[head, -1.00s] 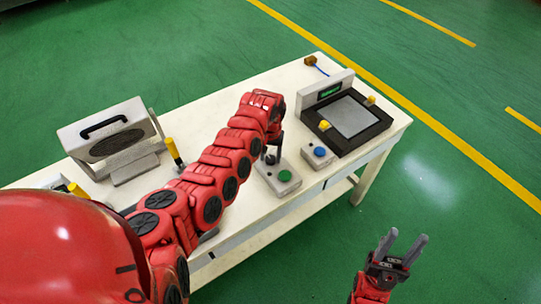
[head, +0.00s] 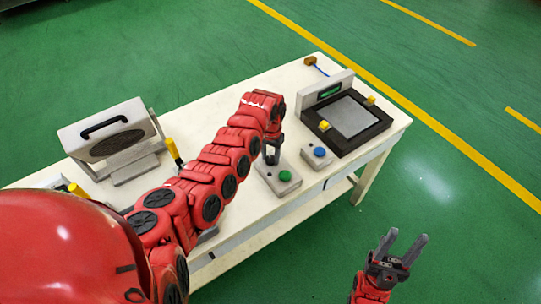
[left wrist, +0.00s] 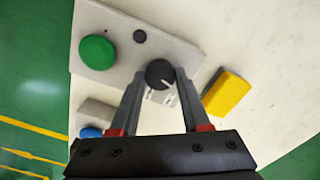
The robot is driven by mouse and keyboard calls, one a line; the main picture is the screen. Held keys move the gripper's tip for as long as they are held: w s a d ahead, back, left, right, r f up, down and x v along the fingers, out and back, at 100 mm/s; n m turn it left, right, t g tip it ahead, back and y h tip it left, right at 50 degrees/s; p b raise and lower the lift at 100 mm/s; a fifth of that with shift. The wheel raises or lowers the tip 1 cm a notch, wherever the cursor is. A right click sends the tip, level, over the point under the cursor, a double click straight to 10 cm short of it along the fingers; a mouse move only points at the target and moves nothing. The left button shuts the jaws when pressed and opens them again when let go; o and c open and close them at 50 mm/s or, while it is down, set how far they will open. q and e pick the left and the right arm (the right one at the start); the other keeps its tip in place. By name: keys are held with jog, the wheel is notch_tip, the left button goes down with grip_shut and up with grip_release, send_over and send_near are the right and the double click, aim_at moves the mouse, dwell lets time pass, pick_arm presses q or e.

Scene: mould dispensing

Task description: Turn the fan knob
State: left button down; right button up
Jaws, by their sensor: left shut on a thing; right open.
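The fan knob is a small black round knob with a white pointer line (left wrist: 159,74), on a grey control box (head: 285,187) that also carries a green button (head: 285,175). In the left wrist view the box (left wrist: 118,52) and the green button (left wrist: 97,52) are clear. My left gripper (head: 271,158) points down at the box, and in the left wrist view its fingers (left wrist: 160,77) are closed on the knob from both sides. In the head view the fingers hide most of the knob. My right gripper (head: 399,247) is open and empty, off the table's front edge.
A box with a blue button (head: 319,153) stands right of the control box. Behind it is a black-framed press station (head: 352,117) with yellow blocks. A grey unit with handle and dark grille (head: 112,133) stands at left. A yellow block (left wrist: 227,93) is near the knob.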

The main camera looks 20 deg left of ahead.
aim_at(270, 158)
pick_arm(q)
jog(key=m, duration=0.3)
jog(key=shift+m, duration=1.2)
jog(key=shift+c, duration=1.9)
grip_release()
jog(key=shift+r, duration=0.15)
notch_tip(270, 158, up, 17)
jog(key=b, duration=0.4)
